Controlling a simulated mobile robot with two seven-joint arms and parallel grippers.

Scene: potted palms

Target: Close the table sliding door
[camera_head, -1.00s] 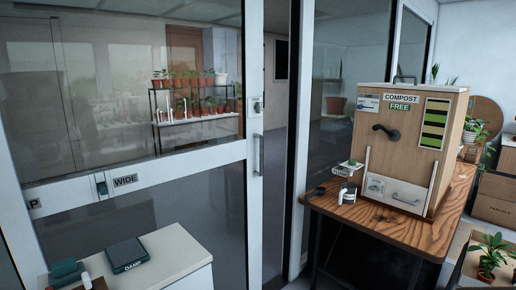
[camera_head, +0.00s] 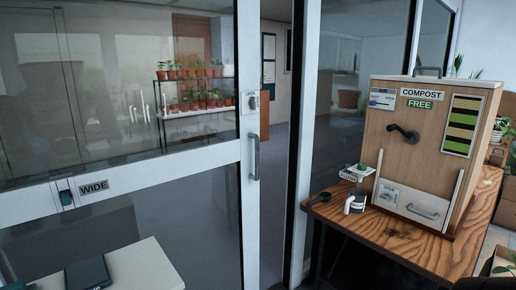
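The sliding door (camera_head: 247,218) is a glass panel in a white frame, in the left half of the head view. A grey vertical handle (camera_head: 254,157) is on its right-hand stile, with a small labelled latch plate (camera_head: 253,101) above it. A gap stands between this stile and the fixed white post (camera_head: 302,130) to the right, and a corridor floor shows through it, so the door is partly open. A "WIDE" label (camera_head: 94,187) and a dark green knob (camera_head: 66,197) are on the crossbar. Neither of my grippers is in view.
A wooden compost cabinet (camera_head: 405,157) stands on a wooden table (camera_head: 400,245) at the right, close to the post. A white counter (camera_head: 140,267) with a dark book (camera_head: 88,273) is at the lower left. Potted plants on a rack (camera_head: 196,112) stand behind the glass.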

